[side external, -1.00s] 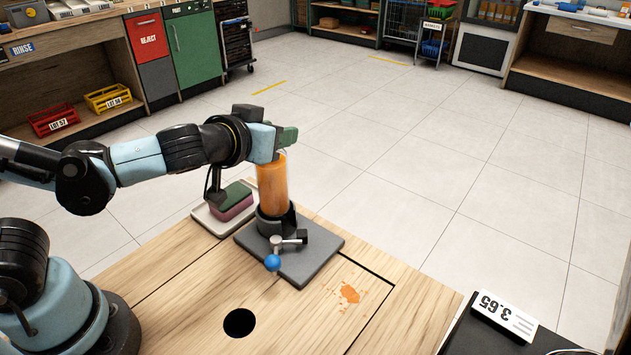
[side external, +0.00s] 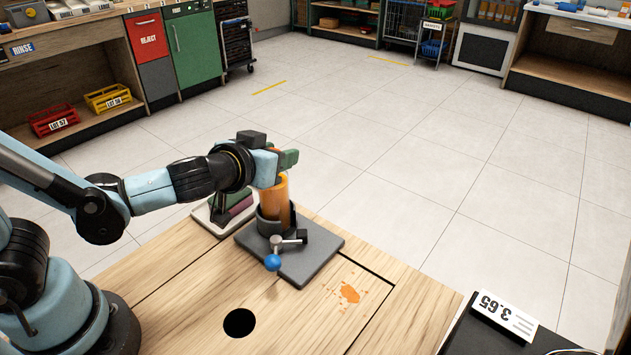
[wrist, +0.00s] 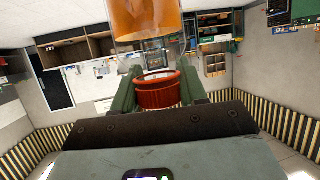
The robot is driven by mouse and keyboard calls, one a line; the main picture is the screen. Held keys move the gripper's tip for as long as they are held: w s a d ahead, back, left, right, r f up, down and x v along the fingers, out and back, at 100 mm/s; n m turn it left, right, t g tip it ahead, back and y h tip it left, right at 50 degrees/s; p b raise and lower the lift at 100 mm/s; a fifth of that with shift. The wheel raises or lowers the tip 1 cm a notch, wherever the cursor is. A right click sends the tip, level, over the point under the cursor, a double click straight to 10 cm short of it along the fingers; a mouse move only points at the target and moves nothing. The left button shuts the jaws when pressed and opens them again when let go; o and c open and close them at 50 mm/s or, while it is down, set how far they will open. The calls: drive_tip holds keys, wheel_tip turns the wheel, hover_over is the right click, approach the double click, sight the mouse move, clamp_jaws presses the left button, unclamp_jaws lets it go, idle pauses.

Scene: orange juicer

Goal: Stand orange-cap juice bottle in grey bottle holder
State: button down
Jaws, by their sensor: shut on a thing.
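The juice bottle (side external: 274,203) is full of orange juice and stands roughly upright. Its lower part is inside the dark grey bottle holder (side external: 262,223), a cup with an open side on a grey base plate (side external: 310,262). Whether its bottom touches the holder's floor is hidden. My gripper (side external: 286,160) is shut on the bottle's top, above the holder. In the wrist view, the orange-red cap (wrist: 158,95) sits between the green fingers, and the bottle's body (wrist: 146,18) shows at the top edge.
A lever with a blue knob (side external: 272,262) sticks out at the holder's front. A tray (side external: 202,214) with green and pink sponges lies behind my wrist. The wooden table has a round hole (side external: 239,323) and an orange stain (side external: 349,293). A price sign (side external: 503,315) stands at the right.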

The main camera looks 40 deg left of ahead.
drive_tip(key=c, duration=0.6)
unclamp_jaws()
drive_tip(key=shift+f, duration=0.1)
drive_tip(key=shift+s+r, duration=0.15)
drive_tip(key=shift+r, duration=0.25)
drive_tip(key=shift+v, duration=5.75)
drive_tip(key=shift+w+a+f+m+g+h, duration=0.25)
drive_tip(key=shift+a+f+m+g+h, duration=0.25)
drive_tip(key=shift+a+f+g, duration=0.55)
drive_tip(key=shift+w+a+f+m+g+h, duration=0.3)
drive_tip(key=shift+a+f+g+h, duration=0.3)
drive_tip(key=shift+a+g, duration=0.5)
drive_tip(key=shift+w+a+f+m+g+h, duration=0.25)
drive_tip(key=shift+a+f+m+g+h, duration=0.2)
drive_tip(key=shift+a+f+g, duration=0.7)
drive_tip(key=shift+a+r+t, duration=0.15)
drive_tip(key=shift+a+t, duration=0.05)
drive_tip(key=shift+t, duration=0.1)
